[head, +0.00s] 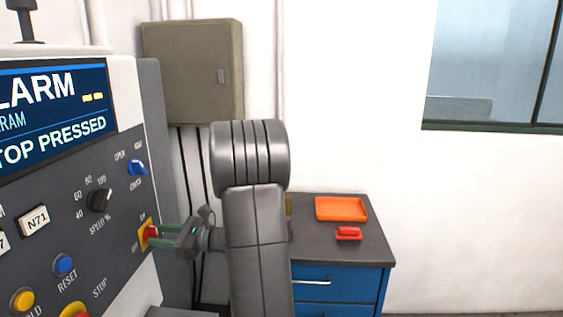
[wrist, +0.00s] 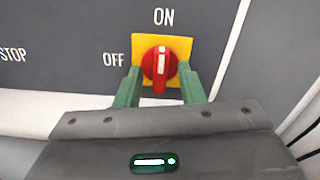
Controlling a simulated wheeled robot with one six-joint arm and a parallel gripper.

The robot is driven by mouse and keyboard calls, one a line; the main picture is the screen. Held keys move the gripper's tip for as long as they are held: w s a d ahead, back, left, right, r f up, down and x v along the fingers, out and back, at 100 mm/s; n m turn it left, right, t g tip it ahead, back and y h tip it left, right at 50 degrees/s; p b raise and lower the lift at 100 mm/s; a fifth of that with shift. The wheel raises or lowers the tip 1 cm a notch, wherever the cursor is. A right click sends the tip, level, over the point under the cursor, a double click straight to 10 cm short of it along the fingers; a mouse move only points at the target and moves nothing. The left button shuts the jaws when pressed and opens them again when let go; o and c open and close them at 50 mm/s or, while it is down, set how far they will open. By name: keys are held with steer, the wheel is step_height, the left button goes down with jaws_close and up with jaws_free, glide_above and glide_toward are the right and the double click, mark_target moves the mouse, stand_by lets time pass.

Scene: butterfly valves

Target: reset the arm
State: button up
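My arm stretches across the head view, and my gripper (head: 168,240) is close to the machine's control panel (head: 75,215). In the wrist view my gripper (wrist: 160,88) has its two green fingers apart, one on each side of the lower part of a red rotary switch (wrist: 160,65). Gaps show between the fingers and the red knob, so it is not clamped. The switch sits on a yellow plate (wrist: 183,45), and its white mark points up toward ON. It also shows in the head view (head: 151,233), partly hidden by the fingers.
The panel screen (head: 50,105) shows an alarm with "STOP PRESSED". A blue cabinet (head: 340,285) stands behind my arm, with an orange tray (head: 341,218) and a small red object (head: 348,233) on top. A grey wall box (head: 190,70) hangs behind. The right side looks open.

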steer(key=n+b, duration=0.4)
steer(key=n, duration=0.1)
steer(key=shift+f+n+b, duration=0.2)
steer(key=shift+n+b, duration=0.1)
steer(key=shift+b, duration=0.05)
steer(key=shift+r+n+b, duration=0.15)
steer(key=shift+n+b, duration=0.3)
steer(key=shift+n, duration=0.45)
